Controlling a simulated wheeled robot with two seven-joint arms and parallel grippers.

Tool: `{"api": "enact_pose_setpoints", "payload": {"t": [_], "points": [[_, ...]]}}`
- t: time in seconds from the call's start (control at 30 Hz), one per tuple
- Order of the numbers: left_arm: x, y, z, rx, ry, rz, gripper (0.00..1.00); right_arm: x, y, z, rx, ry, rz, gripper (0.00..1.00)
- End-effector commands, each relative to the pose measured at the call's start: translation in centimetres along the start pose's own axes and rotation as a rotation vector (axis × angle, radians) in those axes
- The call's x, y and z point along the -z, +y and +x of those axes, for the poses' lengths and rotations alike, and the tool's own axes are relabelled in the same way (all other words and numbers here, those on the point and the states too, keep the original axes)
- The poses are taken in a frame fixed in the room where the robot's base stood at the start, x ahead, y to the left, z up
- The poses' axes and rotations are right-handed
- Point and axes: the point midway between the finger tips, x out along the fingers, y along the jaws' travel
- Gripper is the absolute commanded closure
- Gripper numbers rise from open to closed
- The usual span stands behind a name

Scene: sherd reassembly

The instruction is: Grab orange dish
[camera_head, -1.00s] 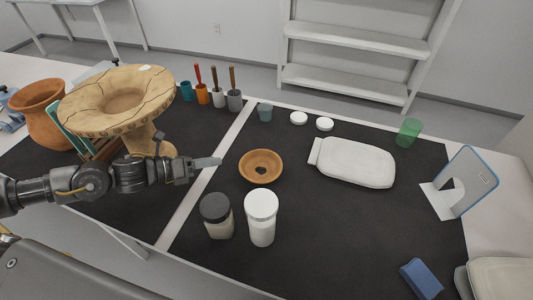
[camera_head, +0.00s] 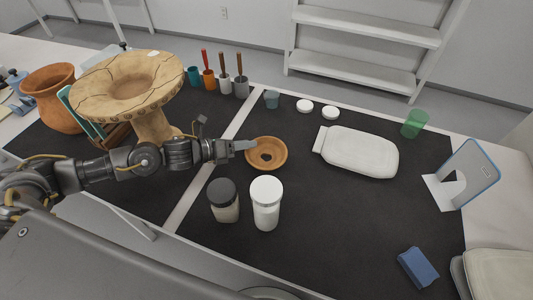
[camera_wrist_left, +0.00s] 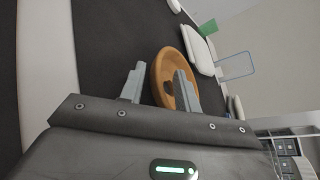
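The orange dish (camera_head: 280,156) is a shallow round bowl with a dark hole in its middle, lying on the black mat. My left gripper (camera_head: 245,146) is at the dish's left edge. In the left wrist view my left gripper (camera_wrist_left: 158,88) is open, its two grey fingers apart. There the dish (camera_wrist_left: 165,67) lies just beyond the fingers. Its near rim shows in the gap, and one finger overlaps its hollow. I cannot tell whether a finger touches it. My right gripper is in neither view.
A dark-lidded jar (camera_head: 224,201) and a white-lidded jar (camera_head: 266,205) stand just in front of the dish. A cracked tan pedestal bowl (camera_head: 128,88) stands beyond my left arm. A white bottle-shaped thing (camera_head: 358,152) lies to the right.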

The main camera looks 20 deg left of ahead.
Motion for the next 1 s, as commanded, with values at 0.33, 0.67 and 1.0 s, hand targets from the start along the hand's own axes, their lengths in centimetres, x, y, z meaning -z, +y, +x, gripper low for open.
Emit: {"api": "enact_pose_setpoints", "payload": {"t": [0.33,0.67,1.0], "points": [[0.0,0.0,1.8,-0.001,-0.001,0.0,0.68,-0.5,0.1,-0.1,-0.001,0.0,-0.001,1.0],[0.0,0.0,1.7,-0.001,-0.001,0.0,1.0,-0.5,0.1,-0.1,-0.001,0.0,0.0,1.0],[0.0,0.1,1.7,-0.002,0.0,0.0,1.0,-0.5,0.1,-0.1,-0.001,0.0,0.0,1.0]]}}
